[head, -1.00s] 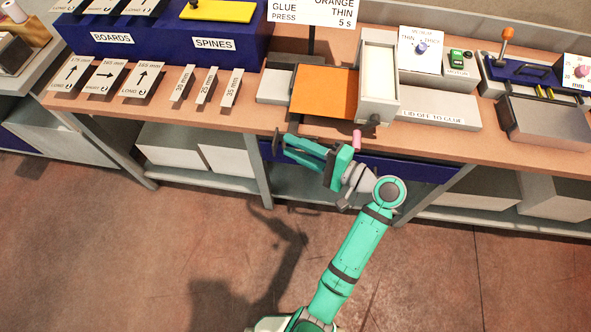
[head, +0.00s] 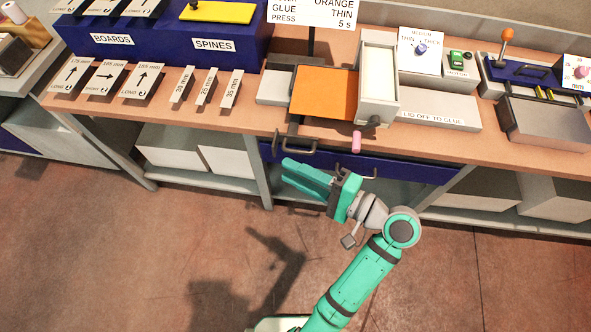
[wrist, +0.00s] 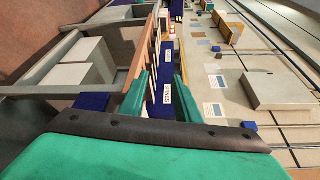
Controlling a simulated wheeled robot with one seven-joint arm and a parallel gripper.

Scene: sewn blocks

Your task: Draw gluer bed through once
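The gluer stands on the bench, with an orange bed (head: 324,92) left of its upright pale housing (head: 378,85). A crank with a pink handle (head: 356,142) is at the housing's front. A dark pull handle (head: 296,148) sticks out below the bed at the bench's front edge. My gripper (head: 285,175) is in front of and below this handle, apart from it. In the wrist view my gripper (wrist: 162,76) shows two teal fingers with an empty gap between them. The bed and handle cannot be made out clearly there.
A sign (head: 313,12) behind the gluer reads glue press, orange, thin, 5 s. A pale box (head: 438,112) labelled about the lid stands to the right. Left are labelled boards (head: 107,80), spine strips (head: 206,88) and a blue rack (head: 160,38). Floor before the bench is clear.

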